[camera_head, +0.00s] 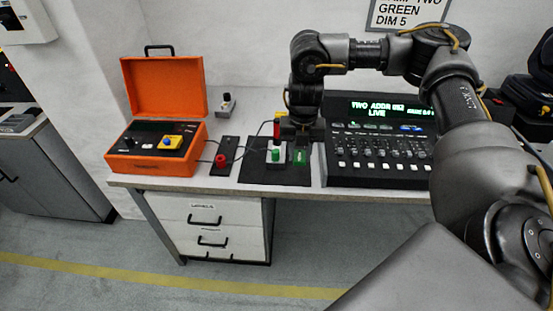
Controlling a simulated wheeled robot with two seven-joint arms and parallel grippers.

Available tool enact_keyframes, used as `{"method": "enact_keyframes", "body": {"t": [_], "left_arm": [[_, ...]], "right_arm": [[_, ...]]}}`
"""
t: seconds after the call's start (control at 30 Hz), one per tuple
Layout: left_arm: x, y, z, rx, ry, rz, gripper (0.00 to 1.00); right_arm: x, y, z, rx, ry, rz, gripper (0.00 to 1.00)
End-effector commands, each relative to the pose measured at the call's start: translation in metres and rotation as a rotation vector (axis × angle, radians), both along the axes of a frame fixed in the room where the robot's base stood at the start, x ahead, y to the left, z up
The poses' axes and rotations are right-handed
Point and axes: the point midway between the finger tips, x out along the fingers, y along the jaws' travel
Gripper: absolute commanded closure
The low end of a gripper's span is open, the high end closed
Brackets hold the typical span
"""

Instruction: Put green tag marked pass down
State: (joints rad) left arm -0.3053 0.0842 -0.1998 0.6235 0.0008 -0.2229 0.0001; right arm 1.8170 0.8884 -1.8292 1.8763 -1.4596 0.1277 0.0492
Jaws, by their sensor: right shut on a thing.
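My right gripper (301,133) points down over the bench, just left of the lighting console. A green tag (301,156) shows directly under its fingers, at the right part of a black mat (263,175). The gripper is shut on the green tag. Whether the tag touches the mat is hard to tell, and its lettering is too small to read. A white block with a green knob (275,155) stands on the mat just left of the tag. My left gripper is not in view.
A lighting console (378,178) with a lit display stands close to the right of the gripper. An open orange case (150,160) is at the left. A black plate with a red knob (222,160) lies between.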

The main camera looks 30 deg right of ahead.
Motion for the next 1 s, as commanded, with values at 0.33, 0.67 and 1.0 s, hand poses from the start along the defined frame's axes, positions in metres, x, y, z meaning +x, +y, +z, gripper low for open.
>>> {"method": "enact_keyframes", "body": {"t": [0.33,0.67,1.0], "left_arm": [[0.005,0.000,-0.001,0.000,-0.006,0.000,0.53],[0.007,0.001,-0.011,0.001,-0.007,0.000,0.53],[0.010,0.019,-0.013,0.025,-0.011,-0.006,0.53]], "right_arm": [[0.029,-0.024,-0.018,0.000,0.002,-0.017,0.95],[0.083,-0.068,-0.066,0.000,0.005,-0.012,0.95],[0.105,-0.085,-0.095,0.001,0.001,-0.006,0.95]]}}
